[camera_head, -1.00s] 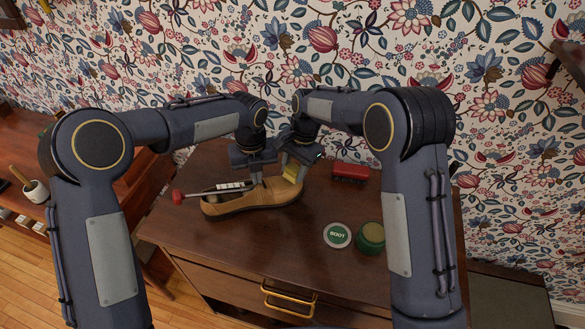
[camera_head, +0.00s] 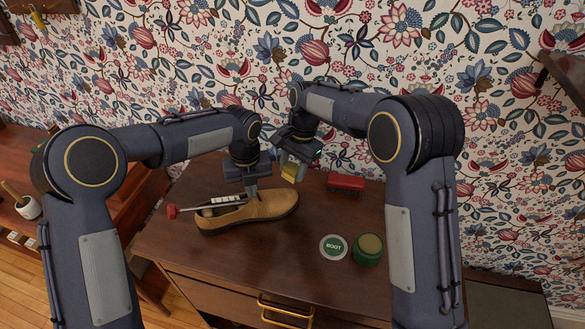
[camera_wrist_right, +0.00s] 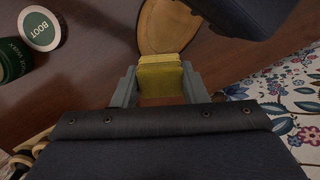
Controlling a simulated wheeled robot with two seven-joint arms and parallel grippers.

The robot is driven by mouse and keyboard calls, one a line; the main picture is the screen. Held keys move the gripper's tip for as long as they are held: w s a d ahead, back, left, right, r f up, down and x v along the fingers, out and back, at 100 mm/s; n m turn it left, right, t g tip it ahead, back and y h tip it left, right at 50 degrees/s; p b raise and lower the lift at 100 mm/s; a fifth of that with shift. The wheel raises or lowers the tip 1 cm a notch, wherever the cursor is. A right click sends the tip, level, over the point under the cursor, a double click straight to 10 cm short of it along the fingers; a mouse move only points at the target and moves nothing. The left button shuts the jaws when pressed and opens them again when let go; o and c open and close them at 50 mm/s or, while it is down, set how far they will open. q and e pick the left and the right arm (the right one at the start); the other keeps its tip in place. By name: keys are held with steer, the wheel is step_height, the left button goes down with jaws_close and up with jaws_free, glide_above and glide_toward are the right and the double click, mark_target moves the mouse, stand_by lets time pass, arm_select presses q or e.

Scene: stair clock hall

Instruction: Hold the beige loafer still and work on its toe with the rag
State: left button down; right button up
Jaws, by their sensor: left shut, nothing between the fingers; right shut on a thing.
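The beige loafer (camera_head: 262,207) lies on the dark wooden cabinet top, its toe pointing right; its toe also shows in the right wrist view (camera_wrist_right: 166,28). My left gripper (camera_head: 251,192) is shut, its fingertips down at the loafer's opening, with nothing seen between them. My right gripper (camera_head: 290,172) is shut on the folded yellow rag (camera_wrist_right: 161,77), which also shows in the head view (camera_head: 289,174). The rag is held up near the toe, apart from it in the head view.
A red-handled rod (camera_head: 171,211) and a pale striped piece (camera_head: 222,200) lie at the loafer's heel end. A round BOOT lid (camera_head: 333,247) and an open green jar (camera_head: 368,249) stand in front right. The front middle of the top is clear.

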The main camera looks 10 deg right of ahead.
arm_select(q)
steer(key=shift+f, duration=0.15)
steer(key=shift+a, duration=0.1)
arm_select(e)
steer(key=w+d+r, duration=0.1)
steer(key=d+r, duration=0.2)
steer(key=d, duration=0.3)
steer(key=shift+w+d, duration=0.35)
steer(key=shift+w, duration=0.05)
arm_select(q)
steer(key=shift+r+p, duration=0.75)
steer(key=shift+r, duration=0.15)
steer(key=shift+r+p, duration=0.5)
steer(key=shift+r, duration=0.2)
step_height(320, 180, up, 7)
steer(key=p, duration=0.1)
arm_select(e)
steer(key=shift+r, duration=1.7)
arm_select(q)
steer(key=shift+r, duration=0.15)
